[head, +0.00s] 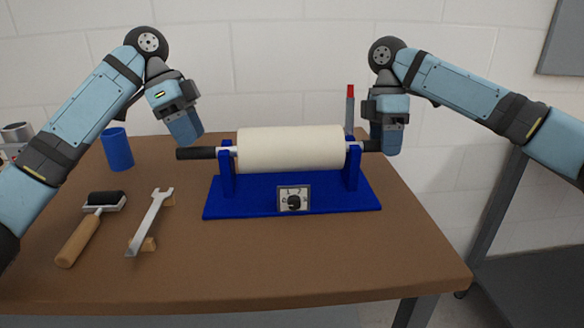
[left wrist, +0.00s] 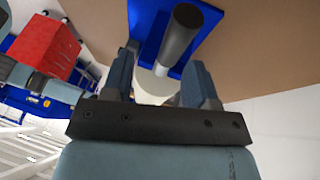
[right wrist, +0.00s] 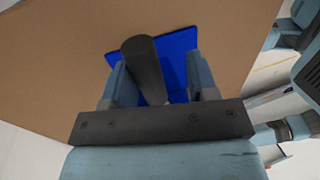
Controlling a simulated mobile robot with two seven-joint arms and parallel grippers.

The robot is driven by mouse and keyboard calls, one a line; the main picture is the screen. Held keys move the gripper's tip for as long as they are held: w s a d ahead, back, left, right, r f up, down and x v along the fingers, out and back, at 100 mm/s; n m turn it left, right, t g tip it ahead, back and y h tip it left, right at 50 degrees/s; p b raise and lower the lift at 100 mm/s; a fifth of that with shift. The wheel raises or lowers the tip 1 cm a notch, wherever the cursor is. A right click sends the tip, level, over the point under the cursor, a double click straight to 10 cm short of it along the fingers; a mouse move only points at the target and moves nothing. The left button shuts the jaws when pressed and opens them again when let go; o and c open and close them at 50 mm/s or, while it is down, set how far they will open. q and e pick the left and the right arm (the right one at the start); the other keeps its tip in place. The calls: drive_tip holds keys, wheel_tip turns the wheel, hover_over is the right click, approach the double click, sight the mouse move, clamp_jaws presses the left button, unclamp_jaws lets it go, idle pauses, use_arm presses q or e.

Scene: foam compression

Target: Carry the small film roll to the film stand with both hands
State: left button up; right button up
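A cream film roll (head: 290,149) with dark handles at both ends rests level on the two uprights of a blue stand (head: 330,200). The stand has a small dial on its front. My left gripper (head: 187,130) is open and empty, above the left handle (head: 196,153). In the left wrist view that handle (left wrist: 180,38) lies beyond the open fingers. My right gripper (head: 388,140) is open at the right handle, which it partly hides in the head view. In the right wrist view this handle (right wrist: 144,66) shows between the fingers, nearer the left one, with a gap to the right one.
On the brown table (head: 300,258), a blue cup (head: 117,149), a roller with a wooden handle (head: 82,235) and a wrench (head: 150,220) on small blocks lie to the left. A red-tipped grey object (head: 350,108) stands behind the roll. The front of the table is clear.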

use_arm(q)
drive_tip(key=x, duration=0.2)
drive_tip(key=shift+w+a+f, duration=0.1)
drive_tip(key=shift+f, duration=0.3)
use_arm(e)
drive_tip(key=shift+a+f, duration=0.1)
drive_tip(key=shift+f, duration=0.25)
use_arm(q)
drive_tip(key=v, duration=0.9)
drive_tip(key=shift+s+d+r, duration=0.15)
drive_tip(key=shift+s+d, duration=0.1)
use_arm(e)
drive_tip(key=shift+w+a+r, duration=0.1)
drive_tip(key=shift+a+r, duration=0.05)
drive_tip(key=shift+w, duration=0.15)
drive_tip(key=shift+r, duration=0.15)
use_arm(q)
drive_tip(key=shift+p+v, duration=0.3)
drive_tip(key=shift+v, duration=0.5)
use_arm(e)
drive_tip(key=v, duration=1.1)
drive_tip(key=shift+r, duration=0.35)
use_arm(q)
drive_tip(key=shift+w, duration=0.1)
use_arm(e)
drive_tip(key=shift+w, duration=0.1)
